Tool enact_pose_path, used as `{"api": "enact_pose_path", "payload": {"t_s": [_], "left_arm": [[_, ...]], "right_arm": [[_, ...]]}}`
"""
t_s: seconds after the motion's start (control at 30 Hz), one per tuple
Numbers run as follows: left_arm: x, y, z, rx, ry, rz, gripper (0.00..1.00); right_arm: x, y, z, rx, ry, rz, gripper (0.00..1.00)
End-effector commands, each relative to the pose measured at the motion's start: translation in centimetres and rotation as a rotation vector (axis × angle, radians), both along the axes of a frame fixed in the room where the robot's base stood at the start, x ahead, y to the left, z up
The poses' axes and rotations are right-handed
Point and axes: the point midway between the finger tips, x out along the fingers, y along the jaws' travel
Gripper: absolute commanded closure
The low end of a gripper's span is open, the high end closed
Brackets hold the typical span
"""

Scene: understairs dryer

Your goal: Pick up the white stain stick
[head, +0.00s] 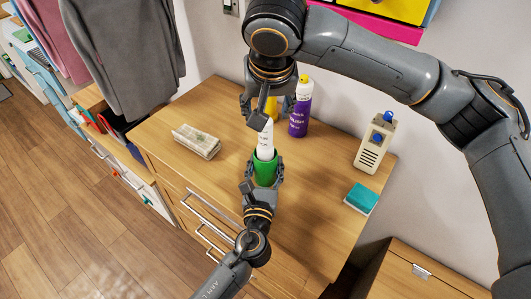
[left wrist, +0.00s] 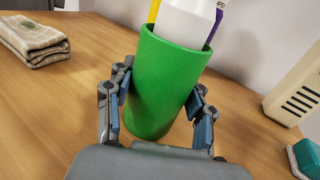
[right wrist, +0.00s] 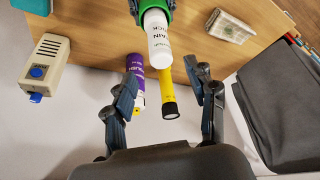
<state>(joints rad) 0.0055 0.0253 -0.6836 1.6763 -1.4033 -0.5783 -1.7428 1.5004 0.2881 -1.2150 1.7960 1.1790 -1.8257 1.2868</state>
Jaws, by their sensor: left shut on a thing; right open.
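The white stain stick (head: 265,142) stands in the green cup (head: 266,172), its upper part above the rim and its lower part hidden inside. It also shows in the right wrist view (right wrist: 158,40) and, cut off at the top, in the left wrist view (left wrist: 185,18). My left gripper (left wrist: 160,95) is shut on the cup, one finger on each side. My right gripper (head: 262,112) is open above and behind the stick's top. In the right wrist view, the stick lies beyond the spread fingertips (right wrist: 166,88), and nothing is gripped.
A purple spray bottle (head: 299,112) stands close behind the cup, with a yellow cylinder with a dark end (right wrist: 166,90) beside it. A folded cloth (head: 197,141) lies left. A beige device (head: 375,145) and a teal sponge (head: 361,198) are at right. The wooden top (head: 310,205) is clear at front right.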

Motion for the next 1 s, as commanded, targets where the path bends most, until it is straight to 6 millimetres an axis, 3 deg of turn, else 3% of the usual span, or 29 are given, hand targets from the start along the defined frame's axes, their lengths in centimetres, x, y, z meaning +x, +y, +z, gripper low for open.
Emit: {"api": "enact_pose_path", "payload": {"t_s": [0.27, 0.53, 0.83, 1.0], "left_arm": [[0.0, 0.0, -0.1, 0.0, 0.001, 0.0, 0.77], [0.0, 0.0, 0.0, 0.0, 0.001, 0.0, 0.77], [0.0, 0.0, 0.0, 0.0, 0.001, 0.0, 0.77], [0.0, 0.0, 0.0, 0.0, 0.001, 0.0, 0.77]], "right_arm": [[0.9, 0.1, -2.2, 0.0, 0.0, 0.002, 0.44], [2.3, 0.3, -5.8, 0.0, 0.001, 0.001, 0.44], [2.5, 0.3, -6.3, 0.002, -0.001, 0.002, 0.44], [2.5, 0.3, -6.3, 0.001, -0.001, 0.003, 0.76]]}}
